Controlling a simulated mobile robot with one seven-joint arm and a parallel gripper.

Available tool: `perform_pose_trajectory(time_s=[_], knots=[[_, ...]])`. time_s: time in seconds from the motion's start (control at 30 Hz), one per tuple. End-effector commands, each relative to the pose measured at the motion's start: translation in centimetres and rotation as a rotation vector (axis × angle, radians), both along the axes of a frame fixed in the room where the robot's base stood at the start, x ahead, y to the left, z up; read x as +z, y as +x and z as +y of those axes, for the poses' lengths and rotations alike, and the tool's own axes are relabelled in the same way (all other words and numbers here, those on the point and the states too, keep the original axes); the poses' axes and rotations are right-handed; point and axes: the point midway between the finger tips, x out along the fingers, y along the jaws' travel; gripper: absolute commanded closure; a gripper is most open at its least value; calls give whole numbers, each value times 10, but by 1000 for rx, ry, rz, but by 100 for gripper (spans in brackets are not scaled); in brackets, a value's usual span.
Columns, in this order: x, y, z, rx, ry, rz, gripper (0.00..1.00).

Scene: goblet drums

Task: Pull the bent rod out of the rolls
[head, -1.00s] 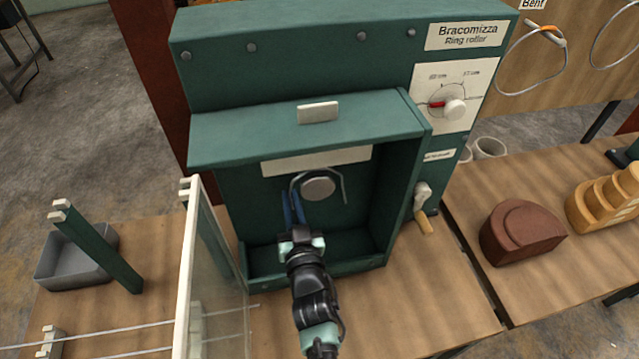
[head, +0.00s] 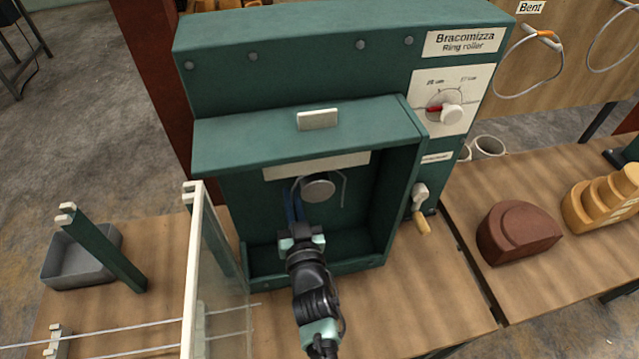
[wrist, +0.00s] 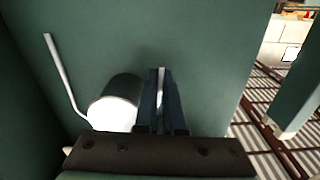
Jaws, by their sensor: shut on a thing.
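The bent rod (head: 343,190) is a thin grey metal rod that curves around the round roll (head: 318,188) inside the green ring roller's open front box. Its free leg is to the right of the roll in the head view. My gripper (head: 293,203) reaches into the box from the front, left of the roll, with its blue fingers shut on the rod's other leg. In the wrist view the rod's free leg (wrist: 58,72) stands left of the pale roll (wrist: 112,103). A short piece of rod shows between the fingers (wrist: 162,95). The roll hides the rod's middle.
The clear door (head: 215,270) stands open at the box's left. The box's side walls (head: 395,195) and front lip flank my arm. A crank (head: 421,205) is on the right. A grey tray (head: 75,262) and a brown block (head: 518,235) stand farther out.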

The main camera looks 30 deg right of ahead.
Motion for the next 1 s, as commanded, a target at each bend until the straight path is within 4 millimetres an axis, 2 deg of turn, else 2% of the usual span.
perform_pose_trajectory(time_s=[0.53,0.87,1.0], knots=[[17,1,0,1,-2,-5,100],[17,1,0,1,-3,-4,100],[17,-6,3,2,-2,-4,100]])
